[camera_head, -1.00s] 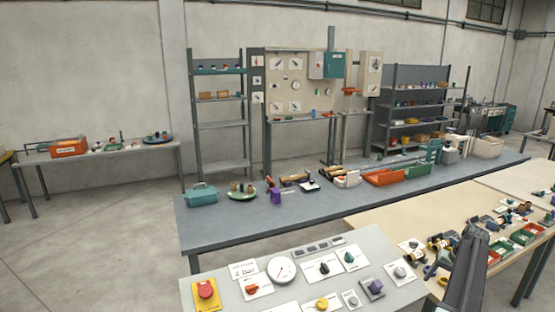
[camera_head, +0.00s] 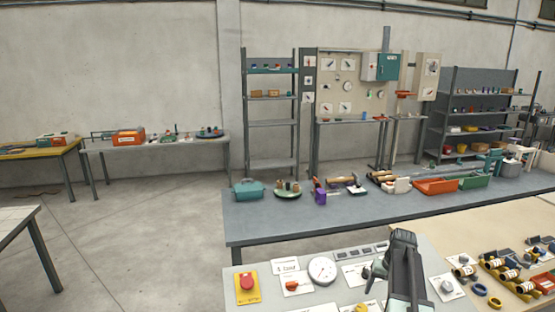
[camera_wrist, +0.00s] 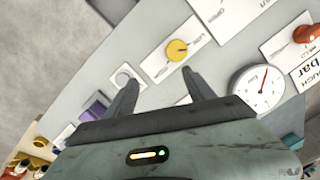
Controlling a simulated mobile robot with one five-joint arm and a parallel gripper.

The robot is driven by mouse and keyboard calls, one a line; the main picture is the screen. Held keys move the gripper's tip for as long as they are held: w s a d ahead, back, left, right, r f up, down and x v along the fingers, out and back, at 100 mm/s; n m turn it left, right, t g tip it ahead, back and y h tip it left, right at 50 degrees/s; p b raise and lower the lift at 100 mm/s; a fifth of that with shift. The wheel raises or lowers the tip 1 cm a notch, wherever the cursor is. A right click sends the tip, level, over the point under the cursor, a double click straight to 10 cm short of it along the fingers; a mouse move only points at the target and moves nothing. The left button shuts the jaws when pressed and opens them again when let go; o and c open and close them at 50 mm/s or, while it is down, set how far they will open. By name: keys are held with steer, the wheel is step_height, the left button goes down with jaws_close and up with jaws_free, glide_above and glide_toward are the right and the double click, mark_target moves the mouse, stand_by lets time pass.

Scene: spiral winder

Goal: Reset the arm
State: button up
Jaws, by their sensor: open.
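My gripper (camera_wrist: 163,95) is open and empty in the wrist view, its two dark fingers spread apart above the light grey control panel (camera_wrist: 150,38). A yellow knob (camera_wrist: 177,50) on a white plate lies just beyond the fingers in that picture, and a round white gauge (camera_wrist: 262,88) is to the right. In the head view my arm reaches up from the bottom edge over the panel (camera_head: 262,304); the fingertips cannot be made out there.
The panel also carries a red button on a yellow base (camera_head: 247,285) and the gauge (camera_head: 321,270). A long grey bench (camera_head: 300,222) with a teal toolbox (camera_head: 248,190) stands behind. Brass-coloured fittings (camera_head: 505,270) crowd the beige table at right. Open floor (camera_head: 140,230) is at left.

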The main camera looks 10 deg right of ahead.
steer(key=s+a+f+n+h+b, duration=0.1)
steer(key=s+a+n, duration=0.15)
steer(key=a, duration=1.55)
steer(key=s+a+n, duration=0.2)
steer(key=a+n, duration=0.2)
steer(key=a, duration=1.5)
steer(key=shift+m+g, duration=0.35)
steer(key=shift+g, duration=0.35)
steer(key=f+b, duration=0.1)
steer(key=f, duration=0.1)
steer(key=s+f+b, duration=0.1)
steer(key=b, duration=0.1)
steer(key=f+b, duration=0.2)
steer(key=shift+s+d+f, duration=0.25)
steer(key=shift+d+f, duration=0.05)
steer(key=shift+d, duration=0.1)
steer(key=shift+s+f+b, duration=0.2)
steer(key=shift+b, duration=0.2)
steer(key=shift+r, duration=0.15)
